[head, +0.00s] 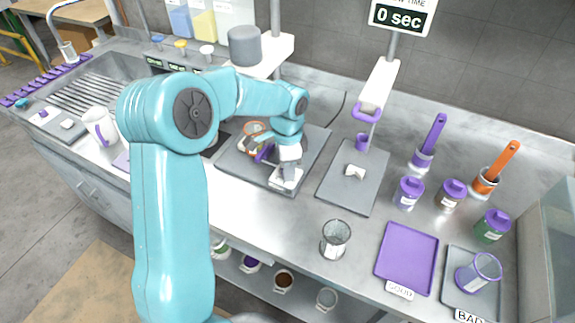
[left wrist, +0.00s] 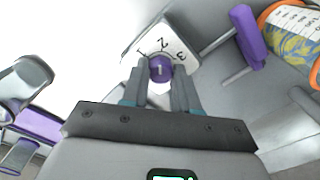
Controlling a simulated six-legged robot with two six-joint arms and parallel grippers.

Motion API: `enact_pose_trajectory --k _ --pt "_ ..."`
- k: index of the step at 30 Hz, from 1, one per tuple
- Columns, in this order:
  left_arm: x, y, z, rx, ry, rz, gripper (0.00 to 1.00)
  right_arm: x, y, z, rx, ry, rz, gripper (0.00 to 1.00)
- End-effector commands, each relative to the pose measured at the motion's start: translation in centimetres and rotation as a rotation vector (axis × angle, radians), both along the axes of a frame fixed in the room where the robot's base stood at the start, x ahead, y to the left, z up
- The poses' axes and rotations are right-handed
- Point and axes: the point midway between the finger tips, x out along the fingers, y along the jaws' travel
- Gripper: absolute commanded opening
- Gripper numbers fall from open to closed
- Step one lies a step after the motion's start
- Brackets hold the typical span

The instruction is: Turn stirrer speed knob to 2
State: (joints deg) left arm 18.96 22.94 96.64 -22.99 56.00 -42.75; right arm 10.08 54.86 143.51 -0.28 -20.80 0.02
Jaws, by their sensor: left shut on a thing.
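The stirrer's white dial plate (left wrist: 143,40) carries the numbers 1, 2 and 3 in the left wrist view. Its purple knob (left wrist: 160,68) sits between the fingertips of my left gripper (left wrist: 160,82), which is shut on it. A small light mark shows on the knob, but I cannot tell exactly which number it points at. In the head view my left gripper (head: 287,168) is down at the front of the stirrer, over the white dial plate (head: 286,181), and hides the knob. My right gripper is not in view.
In the head view, a grey mat (head: 352,185), a glass beaker (head: 336,238) and a purple tray (head: 407,257) lie to the right.

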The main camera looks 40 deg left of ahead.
Motion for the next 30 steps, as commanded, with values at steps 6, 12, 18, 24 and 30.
enact_pose_trajectory --k 6,12,18,24,30 --pt "0.21 0.26 0.47 0.007 -0.011 -0.085 0.0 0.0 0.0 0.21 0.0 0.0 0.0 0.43" --pt "0.22 0.27 0.47 0.007 -0.012 -0.119 0.0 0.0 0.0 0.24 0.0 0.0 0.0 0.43" --pt "0.22 0.28 0.47 0.007 -0.012 -0.126 0.0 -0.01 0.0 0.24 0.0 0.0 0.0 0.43" --pt "0.21 0.28 0.47 0.008 -0.012 -0.126 0.0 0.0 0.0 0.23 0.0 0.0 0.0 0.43" --pt "0.14 0.21 0.34 0.006 -0.008 -0.126 0.54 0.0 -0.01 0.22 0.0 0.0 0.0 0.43"
